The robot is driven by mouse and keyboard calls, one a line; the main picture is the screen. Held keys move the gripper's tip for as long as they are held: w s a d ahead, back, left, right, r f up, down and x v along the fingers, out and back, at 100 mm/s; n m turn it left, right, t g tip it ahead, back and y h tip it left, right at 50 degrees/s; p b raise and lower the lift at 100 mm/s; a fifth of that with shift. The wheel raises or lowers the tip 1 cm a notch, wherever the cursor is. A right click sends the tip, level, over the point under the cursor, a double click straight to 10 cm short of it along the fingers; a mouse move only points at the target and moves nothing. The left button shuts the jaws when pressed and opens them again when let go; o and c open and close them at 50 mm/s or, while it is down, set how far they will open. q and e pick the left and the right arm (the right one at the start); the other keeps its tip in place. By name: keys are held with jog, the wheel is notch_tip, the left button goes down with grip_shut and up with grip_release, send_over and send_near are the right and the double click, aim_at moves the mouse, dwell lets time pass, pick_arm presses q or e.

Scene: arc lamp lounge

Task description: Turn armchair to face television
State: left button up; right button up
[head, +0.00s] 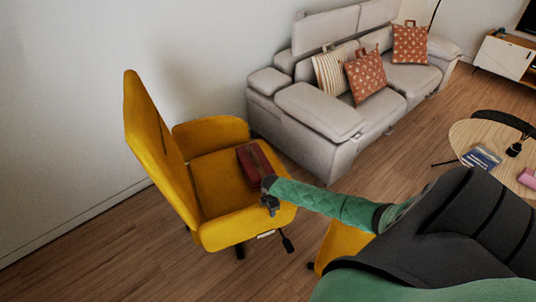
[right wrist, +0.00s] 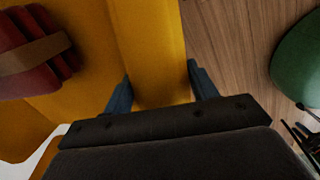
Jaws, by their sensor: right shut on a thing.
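The yellow armchair (head: 175,175) stands at the left by the wall, its tall back at the left and its seat opening to the right of the picture. A dark red strapped bundle (head: 254,163) lies on its seat; it also shows in the right wrist view (right wrist: 30,50). My right gripper (head: 268,196) is at the front end of the chair's near armrest. In the right wrist view its fingers (right wrist: 160,88) stand on both sides of the yellow armrest (right wrist: 155,40), shut on it. The television (head: 527,20) shows only as a dark corner at the top right. My left gripper is out of view.
A grey sofa (head: 325,112) with cushions stands close behind the chair. A round wooden table (head: 468,135) with books is at the right. A white cabinet (head: 503,57) is below the television. Another yellow piece (head: 342,243) is partly hidden under my arm. Wooden floor (head: 100,255) is clear in front.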

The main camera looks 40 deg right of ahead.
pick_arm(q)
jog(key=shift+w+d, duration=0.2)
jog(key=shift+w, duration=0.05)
pick_arm(e)
jog(key=o, duration=1.2)
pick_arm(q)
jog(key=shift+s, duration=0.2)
pick_arm(e)
jog(key=shift+o, duration=0.9)
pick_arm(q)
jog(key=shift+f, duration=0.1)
pick_arm(e)
jog(key=shift+r, duration=0.6)
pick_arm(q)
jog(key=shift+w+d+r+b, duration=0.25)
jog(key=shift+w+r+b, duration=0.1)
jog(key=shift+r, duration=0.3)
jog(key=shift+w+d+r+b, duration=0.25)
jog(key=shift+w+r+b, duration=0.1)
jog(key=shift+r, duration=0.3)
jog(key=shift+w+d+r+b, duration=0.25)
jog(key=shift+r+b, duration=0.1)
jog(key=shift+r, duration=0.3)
pick_arm(e)
jog(key=shift+s+a+r, duration=0.1)
jog(key=shift+s+r, duration=0.1)
jog(key=shift+r, duration=1.45)
jog(key=shift+s+r, duration=0.2)
jog(key=shift+r, duration=1.4)
